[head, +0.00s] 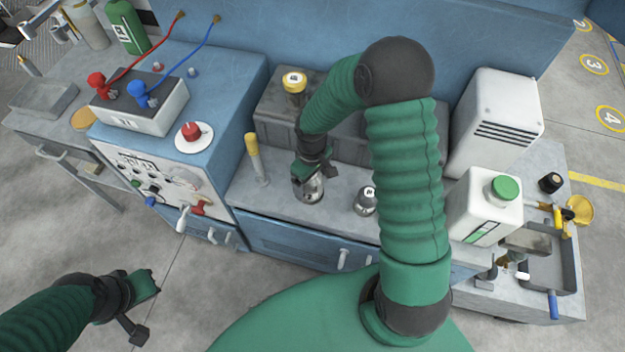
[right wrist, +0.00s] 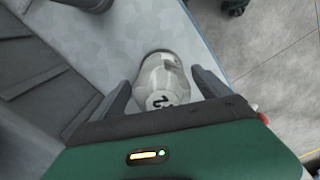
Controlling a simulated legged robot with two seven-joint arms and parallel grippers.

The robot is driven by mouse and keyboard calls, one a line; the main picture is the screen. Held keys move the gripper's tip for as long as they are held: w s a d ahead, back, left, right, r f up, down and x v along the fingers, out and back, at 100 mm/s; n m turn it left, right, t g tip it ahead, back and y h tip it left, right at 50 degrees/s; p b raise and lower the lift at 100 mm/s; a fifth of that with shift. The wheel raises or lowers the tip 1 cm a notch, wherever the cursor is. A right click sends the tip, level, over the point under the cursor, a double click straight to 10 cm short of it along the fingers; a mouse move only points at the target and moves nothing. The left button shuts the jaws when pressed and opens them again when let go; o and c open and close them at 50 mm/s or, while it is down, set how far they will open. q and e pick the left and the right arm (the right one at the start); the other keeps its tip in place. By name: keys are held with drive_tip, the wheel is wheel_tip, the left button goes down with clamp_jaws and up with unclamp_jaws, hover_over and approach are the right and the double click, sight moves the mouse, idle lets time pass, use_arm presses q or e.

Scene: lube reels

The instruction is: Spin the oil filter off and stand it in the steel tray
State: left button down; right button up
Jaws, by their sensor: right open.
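A silvery metal canister (head: 311,191), which looks like the oil filter, stands on the grey bench top at the foot of the dark block. My right gripper (head: 304,173) is over it and covers its top. In the right wrist view, the canister (right wrist: 161,78), marked "12", lies between the spread fingers of this open gripper (right wrist: 160,90), with a gap at the right. A second, smaller metal canister (head: 365,201) stands to the right. A grey tray (head: 571,272) is on the right bench; another (head: 43,99) is far left. My left gripper (head: 146,306) is open and empty over the floor.
A dark block with a yellow cap (head: 294,83) stands behind the canister. A yellow-topped handle (head: 254,147) stands to its left. A white jug (head: 485,205) with a green cap and a white vented box (head: 496,125) are to the right. Tools crowd the right tray.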

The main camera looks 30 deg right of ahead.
drive_tip(key=shift+a+r, duration=0.15)
drive_tip(key=shift+a, duration=0.25)
drive_tip(key=shift+c, duration=1.2)
drive_tip(key=shift+d, duration=0.4)
drive_tip(key=c, duration=0.7)
drive_tip(key=shift+s+a, duration=0.1)
drive_tip(key=c, duration=0.8)
drive_tip(key=n+p, duration=0.2)
drive_tip(key=shift+r+n, duration=0.15)
drive_tip(key=shift+n, duration=0.15)
drive_tip(key=shift+c, duration=0.3)
drive_tip(key=shift+n+p, duration=0.85)
drive_tip(key=shift+n, duration=0.25)
drive_tip(key=shift+f, duration=0.3)
use_arm(q)
drive_tip(key=r, duration=0.3)
drive_tip(key=shift+a+r, duration=0.25)
